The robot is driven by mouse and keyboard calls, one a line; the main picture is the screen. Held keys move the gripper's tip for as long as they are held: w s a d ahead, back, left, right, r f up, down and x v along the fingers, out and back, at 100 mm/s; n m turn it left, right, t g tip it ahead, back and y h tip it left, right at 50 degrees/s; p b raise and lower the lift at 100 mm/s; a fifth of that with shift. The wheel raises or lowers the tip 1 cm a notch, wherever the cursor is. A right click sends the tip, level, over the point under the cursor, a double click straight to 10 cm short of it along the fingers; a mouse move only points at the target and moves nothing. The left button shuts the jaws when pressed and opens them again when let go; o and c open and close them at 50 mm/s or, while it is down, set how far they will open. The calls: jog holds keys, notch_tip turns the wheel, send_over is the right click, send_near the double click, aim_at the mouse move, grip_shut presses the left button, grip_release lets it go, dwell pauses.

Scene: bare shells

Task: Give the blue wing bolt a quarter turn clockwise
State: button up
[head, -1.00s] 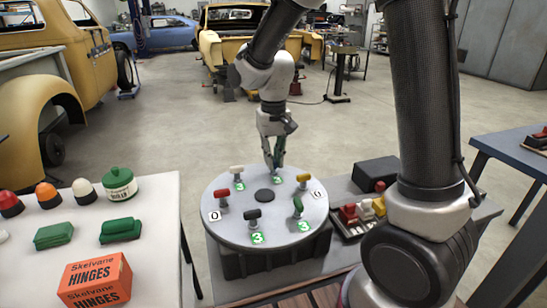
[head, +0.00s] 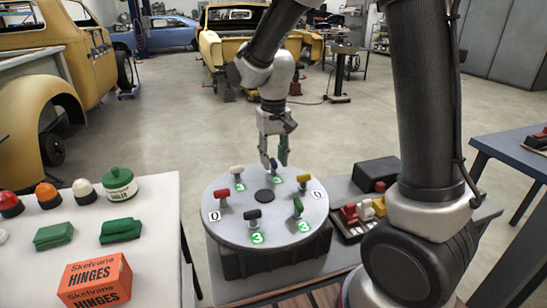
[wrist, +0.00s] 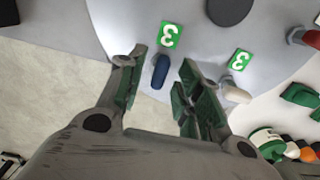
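The blue wing bolt (head: 273,165) stands at the far edge of the round grey turntable-like plate (head: 233,233). In the wrist view the blue wing (wrist: 160,71) is a narrow bar, nearly upright in the picture and leaning slightly right at its top. A green tag with a 3 (wrist: 169,35) lies beside it. My gripper (head: 274,160) is at the far side of the plate with its fingers apart. In the wrist view my gripper (wrist: 163,58) has one green-padded finger on each side of the blue wing, with gaps showing; it holds nothing.
Other wing bolts ring the plate: white (head: 237,170), red (head: 222,195), black (head: 253,215), green (head: 298,205) and yellow (head: 304,179). A black hub (head: 265,196) is central. A black box (head: 375,172) stands right; a white table (head: 160,240) with goods stands left.

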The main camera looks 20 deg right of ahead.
aim_at(273, 160)
notch_tip(273, 160, up, 12)
jog(key=shift+f, duration=0.15)
dwell(0.5)
jog(key=s+d+r+t, duration=0.1)
jog(key=s+d+t, duration=0.1)
jog(key=s+d, duration=0.5)
jog(key=s+d+r+t, duration=0.1)
jog(key=s+d+t, duration=0.1)
jog(key=s+d, duration=0.6)
jog(key=s, duration=0.6)
jog(key=shift+s+d, duration=0.2)
jog(key=shift+s, duration=0.15)
dwell(0.6)
